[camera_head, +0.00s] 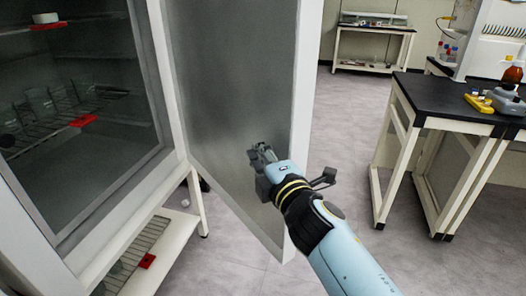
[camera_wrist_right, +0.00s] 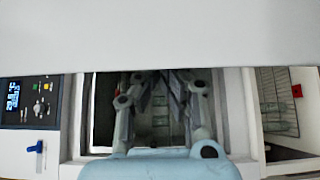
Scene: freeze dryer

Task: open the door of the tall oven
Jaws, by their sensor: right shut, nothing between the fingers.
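The tall oven (camera_head: 62,240) stands at the left in the head view, and its inside shows. Its door (camera_head: 228,90), a grey panel in a white frame, is swung well out to the right. My right gripper (camera_head: 262,155) is shut and empty, in front of the door's grey inner face near its lower right part. I cannot tell whether it touches the door. In the right wrist view my gripper (camera_wrist_right: 160,82) points away from the camera, below a broad white surface (camera_wrist_right: 160,35) that hides the upper part. My left gripper is not in view.
Wire shelves (camera_head: 68,117) with glassware and red tags are inside the oven. A black-topped bench (camera_head: 445,97) with instruments stands at the right. Another table (camera_head: 375,31) is at the back. The floor between door and bench is clear. A control panel (camera_wrist_right: 28,101) shows in the wrist view.

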